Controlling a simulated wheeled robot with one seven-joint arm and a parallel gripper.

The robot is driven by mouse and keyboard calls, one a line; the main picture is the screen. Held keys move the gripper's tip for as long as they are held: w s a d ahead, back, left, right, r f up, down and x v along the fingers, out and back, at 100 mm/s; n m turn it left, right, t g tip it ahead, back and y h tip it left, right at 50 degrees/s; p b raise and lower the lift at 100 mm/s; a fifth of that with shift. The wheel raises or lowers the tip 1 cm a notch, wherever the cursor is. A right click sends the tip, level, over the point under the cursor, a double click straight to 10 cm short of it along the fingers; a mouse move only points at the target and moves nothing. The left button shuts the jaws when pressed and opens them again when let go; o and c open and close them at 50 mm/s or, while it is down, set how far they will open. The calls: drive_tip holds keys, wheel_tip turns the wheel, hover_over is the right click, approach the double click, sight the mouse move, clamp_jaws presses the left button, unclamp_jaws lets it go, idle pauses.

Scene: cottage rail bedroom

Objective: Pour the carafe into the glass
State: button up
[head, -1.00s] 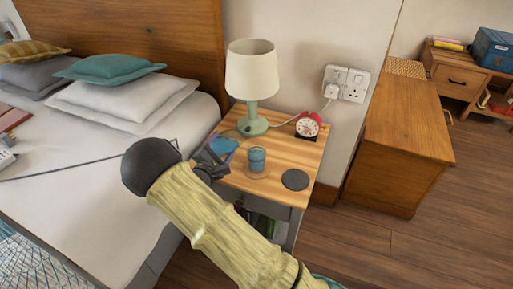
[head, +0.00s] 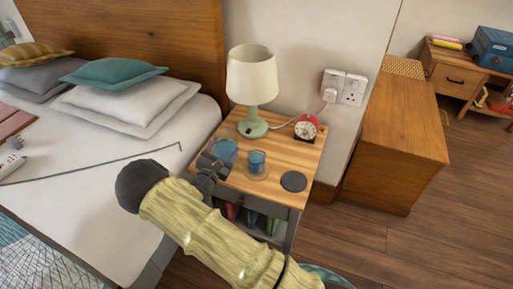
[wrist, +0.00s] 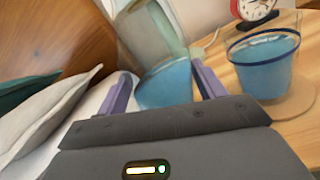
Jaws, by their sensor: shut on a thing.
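The clear carafe (head: 226,148) holds blue liquid and is at the left side of the nightstand, beside the lamp base. My gripper (head: 213,167) is shut on it from the near left.
The nightstand (head: 262,193) also bears a green lamp (head: 252,85) at the back, a red alarm clock (head: 306,127) at the back right and a dark round coaster (head: 294,181) at the front right. The bed (head: 95,190) adjoins on the left. Floor is clear at right.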

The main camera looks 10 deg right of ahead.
drive_tip(key=shift+n+p, duration=0.55)
drive_tip(key=shift+n, duration=0.45)
drive_tip(key=shift+f+n+t+p, duration=0.3)
drive_tip(key=shift+f+n, duration=0.05)
drive_tip(key=shift+n, duration=0.55)
